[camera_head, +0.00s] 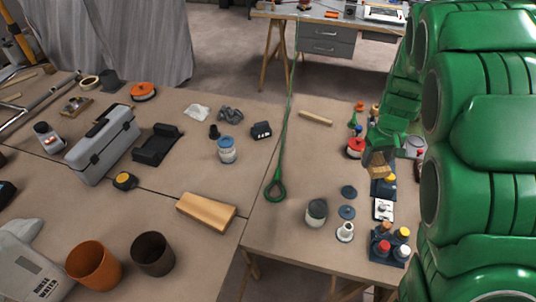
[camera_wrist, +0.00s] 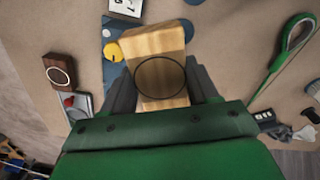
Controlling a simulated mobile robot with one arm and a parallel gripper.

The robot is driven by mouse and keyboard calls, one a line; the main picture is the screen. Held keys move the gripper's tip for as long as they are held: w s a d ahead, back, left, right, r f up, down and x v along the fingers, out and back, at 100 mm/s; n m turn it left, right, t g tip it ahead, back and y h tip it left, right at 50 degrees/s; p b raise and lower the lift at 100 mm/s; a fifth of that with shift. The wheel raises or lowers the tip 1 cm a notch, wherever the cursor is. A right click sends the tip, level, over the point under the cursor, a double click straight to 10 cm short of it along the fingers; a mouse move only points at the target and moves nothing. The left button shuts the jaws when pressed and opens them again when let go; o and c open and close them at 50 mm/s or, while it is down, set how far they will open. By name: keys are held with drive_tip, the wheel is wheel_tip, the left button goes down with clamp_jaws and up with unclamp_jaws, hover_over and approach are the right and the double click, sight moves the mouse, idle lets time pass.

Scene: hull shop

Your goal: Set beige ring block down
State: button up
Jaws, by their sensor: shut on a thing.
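The beige ring block (camera_wrist: 158,45) is a pale wooden block with a dark ring outline on its upward face. My gripper (camera_wrist: 163,88) is shut on it, one dark finger on each side. In the head view the block (camera_head: 378,170) hangs from my green gripper (camera_head: 380,157) over the right table, near a blue base with a yellow knob (camera_head: 390,178). In the wrist view the blue base (camera_wrist: 112,48) lies partly behind the block. I cannot tell how far above the table the block is.
A brown block with a white ring (camera_wrist: 60,73) lies left in the wrist view. A white card (camera_head: 383,209) and a blue tray of knobs (camera_head: 389,250) stand nearer. A green loop tool (camera_head: 276,187) lies left. Bare tabletop (camera_head: 310,160) shows between.

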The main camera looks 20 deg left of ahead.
drive_tip(key=s+a+n, duration=0.1)
drive_tip(key=a+n, duration=0.6)
drive_tip(key=a, duration=2.5)
drive_tip(key=s+a+n, duration=0.3)
drive_tip(key=s+a, duration=0.6)
drive_tip(key=a, duration=0.3)
drive_tip(key=s+a+n, duration=0.3)
drive_tip(key=s+a, duration=0.5)
drive_tip(key=a, duration=0.4)
hover_over(170, 171)
drive_tip(key=shift+s+d+f, duration=0.1)
drive_tip(key=shift+d+f, duration=0.05)
drive_tip(key=shift+f, duration=2.35)
drive_tip(key=shift+s+d+f, duration=0.1)
drive_tip(key=shift+f, duration=2.35)
drive_tip(key=shift+w+a+f, duration=0.1)
drive_tip(key=shift+a+f, duration=0.1)
drive_tip(key=shift+f, duration=1.75)
